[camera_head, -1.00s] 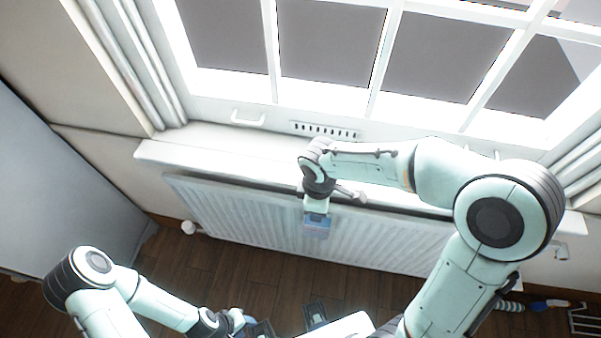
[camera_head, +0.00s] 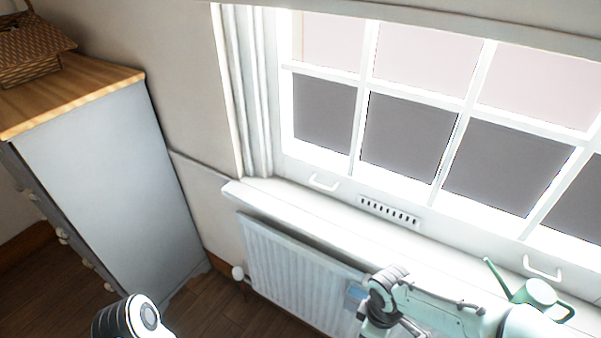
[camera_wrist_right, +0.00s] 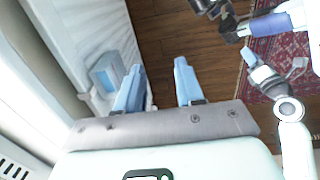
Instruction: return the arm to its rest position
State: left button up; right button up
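My right arm reaches over the window sill, and its wrist (camera_head: 385,290) is above the radiator's top edge in the head view. In the right wrist view, my right gripper (camera_wrist_right: 158,66) has two light blue fingers set well apart, with only floor visible between them. A small blue box (camera_wrist_right: 104,72) is at the radiator, beside the left finger and apart from it. The head view shows only a rounded joint of my left arm (camera_head: 130,318) at the bottom edge. Parts of an arm show at the right of the wrist view, but its finger state is unclear.
The white radiator (camera_head: 295,270) stands below the window sill (camera_head: 300,215). A green watering can (camera_head: 540,293) is on the sill at right. A grey dresser (camera_head: 105,165) with a wicker basket (camera_head: 30,50) on top is at left. A red rug (camera_wrist_right: 285,50) lies on the wood floor.

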jog(key=s+a+f+m+g+y, duration=0.1)
jog(key=s+a+f+m+y, duration=0.15)
jog(key=f, duration=0.55)
jog(key=s+a+f+m+y, duration=0.1)
jog(key=s+a+f+m, duration=0.2)
jog(key=f, duration=0.6)
jog(key=s+d+f+m+p, duration=0.1)
jog(key=s+f+m, duration=0.9)
jog(key=s+f, duration=0.1)
jog(key=shift+d+f, duration=0.4)
jog(key=shift+f, duration=0.25)
jog(key=shift+y, duration=0.25)
